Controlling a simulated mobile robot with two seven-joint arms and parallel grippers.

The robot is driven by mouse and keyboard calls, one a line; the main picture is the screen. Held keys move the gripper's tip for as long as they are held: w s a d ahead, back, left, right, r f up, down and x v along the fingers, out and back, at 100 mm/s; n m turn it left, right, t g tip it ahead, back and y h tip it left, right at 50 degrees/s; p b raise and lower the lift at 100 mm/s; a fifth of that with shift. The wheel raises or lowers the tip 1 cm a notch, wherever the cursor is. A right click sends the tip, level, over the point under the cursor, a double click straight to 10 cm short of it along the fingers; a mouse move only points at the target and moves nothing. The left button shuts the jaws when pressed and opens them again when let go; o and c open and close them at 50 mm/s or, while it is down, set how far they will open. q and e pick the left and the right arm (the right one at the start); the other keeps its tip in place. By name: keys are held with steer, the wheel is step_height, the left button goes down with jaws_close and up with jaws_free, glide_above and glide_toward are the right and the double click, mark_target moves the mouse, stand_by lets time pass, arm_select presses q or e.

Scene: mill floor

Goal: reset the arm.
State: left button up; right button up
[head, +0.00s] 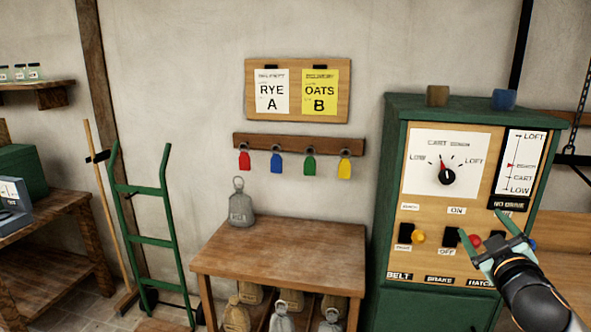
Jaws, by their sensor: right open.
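My right gripper (482,224) is open, with its two green fingers apart and nothing seen between them. It is in front of the lower right of a green cabinet's control panel (398,210). I cannot tell whether it touches the panel. My right arm comes in from the lower right and hides part of the panel's switch row near the "HATCH" label. My left gripper is not in view. The panel has a dial (447,177) marked LOW to LOFT, a gauge (519,165), black switches (450,237), a yellow button (418,237) and a red button (475,241).
A wooden table (280,253) with a grey weight (240,207) on it stands left of the cabinet; sacks and weights are below. Coloured tags (276,162) hang under a notice board (251,91). A green hand truck (145,188) and a broom (103,190) lean at left.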

steer(key=s+a+f+g+y, duration=0.1)
steer(key=s+a+f+g, duration=0.2)
steer(key=f, duration=0.6)
steer(key=s+a+f+y, duration=0.2)
steer(key=s+a+f, duration=0.2)
steer(key=f, duration=0.5)
steer(key=s+a+f+g+y, duration=0.1)
steer(key=s+a+f+g, duration=0.2)
steer(key=f, duration=0.6)
steer(key=s+a+f+m, duration=0.1)
steer(key=s+a+f, duration=0.2)
steer(key=s+f, duration=0.2)
steer(key=s+a+f+m+g+y, duration=0.1)
steer(key=s+a+f, duration=0.2)
steer(key=s+f, duration=0.3)
steer(key=s+a+f+m+g+y, duration=0.1)
steer(key=s+a+f, duration=0.3)
steer(key=s, duration=0.6)
steer(key=shift+f+m, duration=0.3)
steer(key=shift+f, duration=0.35)
steer(key=shift+s, duration=0.1)
